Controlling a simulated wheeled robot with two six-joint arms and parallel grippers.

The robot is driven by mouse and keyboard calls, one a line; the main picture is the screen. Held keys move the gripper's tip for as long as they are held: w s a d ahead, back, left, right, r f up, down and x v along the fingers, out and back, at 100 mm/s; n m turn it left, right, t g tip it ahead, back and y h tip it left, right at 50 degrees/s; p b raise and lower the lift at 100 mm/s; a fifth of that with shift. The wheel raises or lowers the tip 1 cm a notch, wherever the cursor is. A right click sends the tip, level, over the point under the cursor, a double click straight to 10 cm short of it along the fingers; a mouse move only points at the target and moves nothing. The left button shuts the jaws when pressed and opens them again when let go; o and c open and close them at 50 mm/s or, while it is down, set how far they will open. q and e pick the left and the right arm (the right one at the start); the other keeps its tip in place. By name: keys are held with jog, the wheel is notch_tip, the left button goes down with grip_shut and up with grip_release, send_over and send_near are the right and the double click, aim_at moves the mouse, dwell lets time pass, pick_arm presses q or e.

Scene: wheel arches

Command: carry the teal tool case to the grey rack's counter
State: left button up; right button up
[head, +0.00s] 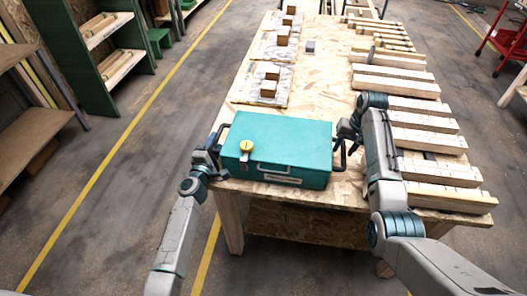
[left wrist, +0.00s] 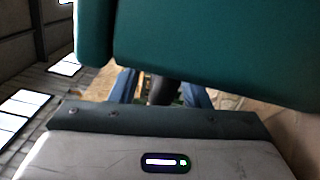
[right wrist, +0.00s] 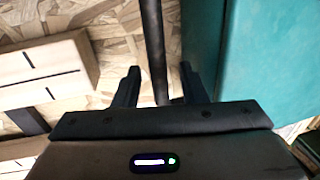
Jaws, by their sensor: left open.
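The teal tool case (head: 280,145) lies flat on the near end of the wooden workbench, with a yellow round piece (head: 246,147) on its lid. It has a dark side handle at each end. My left gripper (head: 217,150) is at the case's left end. In the left wrist view its fingers (left wrist: 160,90) stand apart with a dark handle part between them, partly hidden below the case. My right gripper (head: 345,140) is at the right end. In the right wrist view its fingers (right wrist: 158,85) are apart, with the dark handle bar (right wrist: 153,40) between them. The grey rack's counter cannot be made out for certain.
Stacked timber pieces (head: 395,82) line the workbench's (head: 325,75) right side. Small brown blocks (head: 283,36) stand farther back. A green shelf unit (head: 75,45) is at the far left, a brown shelf (head: 35,125) nearer. A red cart (head: 508,40) is far right. The left floor is clear.

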pick_arm(q)
jog(key=shift+w+d, duration=0.1)
jog(key=shift+w, duration=0.6)
pick_arm(e)
jog(key=shift+a+f, duration=0.1)
jog(key=shift+f, duration=0.65)
pick_arm(q)
jog(key=shift+s, duration=0.1)
jog(key=shift+c, duration=0.5)
pick_arm(e)
jog(key=shift+r, duration=0.1)
jog(key=shift+c, duration=0.7)
pick_arm(q)
grip_shut()
pick_arm(e)
grip_shut()
pick_arm(q)
jog(key=shift+r, duration=0.2)
pick_arm(e)
jog(key=shift+w+r, duration=0.15)
